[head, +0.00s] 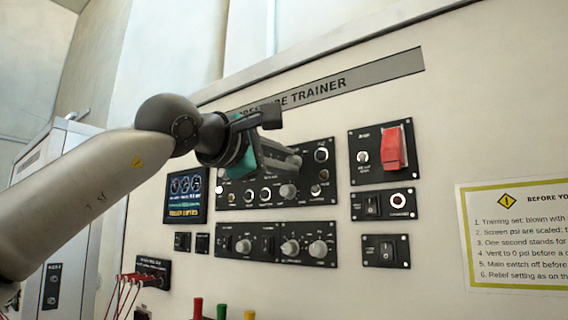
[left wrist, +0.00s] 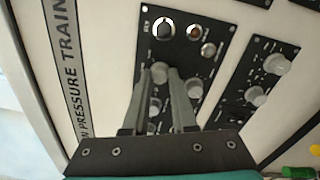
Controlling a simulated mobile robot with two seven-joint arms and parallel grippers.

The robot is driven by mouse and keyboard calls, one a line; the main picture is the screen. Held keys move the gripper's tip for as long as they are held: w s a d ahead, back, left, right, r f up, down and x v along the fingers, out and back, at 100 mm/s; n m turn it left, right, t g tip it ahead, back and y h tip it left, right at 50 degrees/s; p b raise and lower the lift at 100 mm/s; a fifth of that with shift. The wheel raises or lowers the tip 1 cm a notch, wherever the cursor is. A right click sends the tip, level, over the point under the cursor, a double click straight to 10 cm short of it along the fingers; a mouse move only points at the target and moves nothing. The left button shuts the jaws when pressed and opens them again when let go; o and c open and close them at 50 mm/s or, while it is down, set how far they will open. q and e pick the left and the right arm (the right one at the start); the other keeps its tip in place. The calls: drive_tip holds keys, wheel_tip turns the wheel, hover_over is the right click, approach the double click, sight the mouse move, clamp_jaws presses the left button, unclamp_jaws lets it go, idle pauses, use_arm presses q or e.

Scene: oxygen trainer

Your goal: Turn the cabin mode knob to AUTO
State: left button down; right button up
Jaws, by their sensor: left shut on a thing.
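My left gripper (head: 296,162) reaches in from the left to the upper black panel (head: 232,204). In the left wrist view its fingers (left wrist: 168,78) are shut on a pale grey knob (left wrist: 160,72) in the panel's upper row, apparently the cabin mode knob. The fingers hide much of this knob, and the head view hides it behind the gripper. Its label and pointer cannot be read, so its setting is unclear. Another grey knob (head: 288,191) sits just below the gripper and also shows right of the fingers in the left wrist view (left wrist: 193,88). My right gripper is not in view.
The lower panel (head: 275,261) carries several knobs and switches. A red switch cover (head: 393,148) sticks out to the right. A lit screen (head: 186,196) is at left. Red leads (head: 130,278) hang at lower left. A notice (head: 515,235) is at far right.

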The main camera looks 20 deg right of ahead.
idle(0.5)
use_arm(q)
drive_tip(key=c, duration=0.7)
unclamp_jaws()
drive_tip(key=shift+a, duration=0.1)
drive_tip(key=shift+s+a, duration=0.1)
drive_tip(key=shift+a, duration=0.05)
drive_tip(key=b+v, duration=0.4)
drive_tip(key=v, duration=1)
drive_tip(key=shift+s+a, duration=0.25)
